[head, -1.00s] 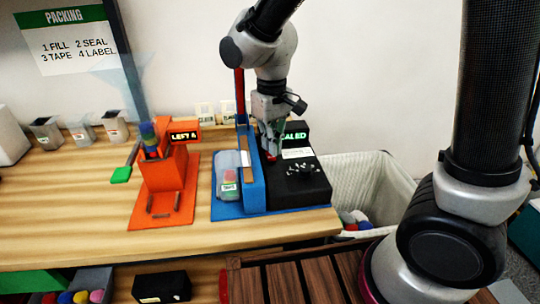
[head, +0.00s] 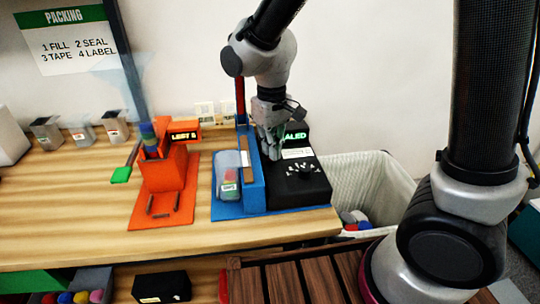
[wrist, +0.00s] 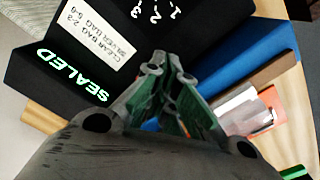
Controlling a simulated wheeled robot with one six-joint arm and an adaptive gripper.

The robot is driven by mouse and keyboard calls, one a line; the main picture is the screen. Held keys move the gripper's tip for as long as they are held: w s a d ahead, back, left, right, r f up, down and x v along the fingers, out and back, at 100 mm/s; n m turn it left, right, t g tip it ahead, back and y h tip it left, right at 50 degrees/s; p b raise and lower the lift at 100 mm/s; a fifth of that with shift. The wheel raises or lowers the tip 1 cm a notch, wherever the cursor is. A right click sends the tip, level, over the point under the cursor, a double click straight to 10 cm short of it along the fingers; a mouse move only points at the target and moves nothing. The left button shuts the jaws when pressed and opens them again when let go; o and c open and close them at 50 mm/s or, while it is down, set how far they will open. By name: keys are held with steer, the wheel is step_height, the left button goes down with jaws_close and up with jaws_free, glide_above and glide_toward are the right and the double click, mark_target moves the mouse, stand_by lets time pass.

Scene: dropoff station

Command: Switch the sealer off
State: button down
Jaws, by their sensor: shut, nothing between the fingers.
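The sealer is a black box (head: 305,188) with a blue base and frame (head: 254,190) on the right of the bench. Its display (head: 296,136) shows green letters, and in the wrist view the lit text (wrist: 77,80) reads SEALED. A dial with white marks (head: 304,170) sits on its front. My gripper (head: 273,156) is shut and empty, just over the sealer's top beside the blue frame. In the wrist view my gripper (wrist: 172,75) points down at the sealer. A red part seen earlier on the sealer's top is hidden behind my fingers; contact cannot be told.
A clear bag with coloured items (head: 229,178) lies at the sealer's left side. An orange device (head: 165,180) with a green-tipped lever (head: 121,175) stands further left. A white bin (head: 350,185) is right of the bench. The bench front left is clear.

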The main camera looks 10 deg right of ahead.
steer(key=shift+f, duration=0.4)
steer(key=shift+r, duration=3.5)
steer(key=shift+s+d, duration=0.15)
steer(key=shift+s+d+f+n, duration=0.2)
steer(key=shift+s+d, duration=0.2)
steer(key=shift+s, duration=0.05)
steer(key=shift+s+d+f+n, duration=0.2)
steer(key=shift+s+d, duration=0.15)
steer(key=shift+s, duration=0.1)
steer(key=s+d+r+m+t, duration=0.1)
steer(key=s+d+r+m, duration=0.1)
steer(key=d, duration=0.6)
steer(key=s+d+r+m+t, duration=0.2)
steer(key=s+d+r, duration=0.3)
steer(key=d, duration=0.3)
steer(key=s+d+r+m+t, duration=0.1)
steer(key=s+d+r+m, duration=0.1)
steer(key=d, duration=0.7)
steer(key=s+r, duration=0.1)
steer(key=s, duration=0.1)
steer(key=shift+s+r+m, duration=0.25)
steer(key=shift+s+m, duration=0.15)
